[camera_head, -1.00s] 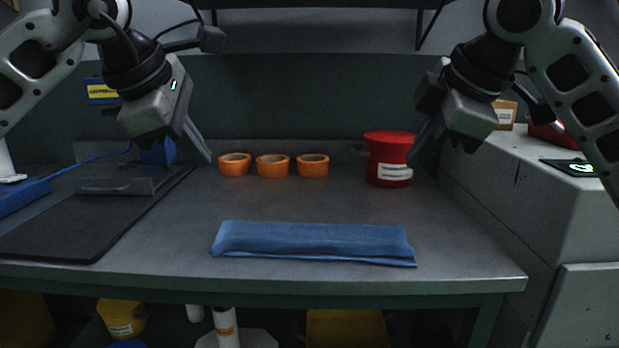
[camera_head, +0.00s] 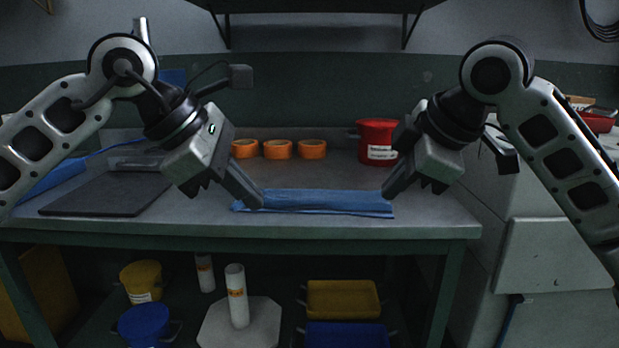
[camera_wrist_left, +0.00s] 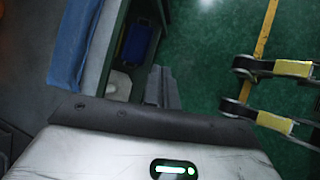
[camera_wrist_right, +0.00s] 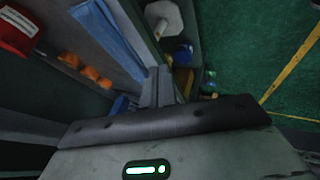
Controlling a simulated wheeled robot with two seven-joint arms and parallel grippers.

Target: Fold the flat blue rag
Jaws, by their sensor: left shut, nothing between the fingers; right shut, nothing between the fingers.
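The blue rag (camera_head: 320,202) lies on the grey table as a long, narrow folded strip near the front edge. It also shows in the left wrist view (camera_wrist_left: 72,45) and in the right wrist view (camera_wrist_right: 108,38). My left gripper (camera_head: 257,200) is shut and empty; in the head view it overlaps the rag's left end. My right gripper (camera_head: 388,190) is shut and empty; in the head view it overlaps the rag's right end.
Three orange tape rolls (camera_head: 277,149) and a red bucket (camera_head: 377,140) stand behind the rag. A dark board (camera_head: 100,196) lies at the left. A grey cabinet (camera_head: 552,255) stands right.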

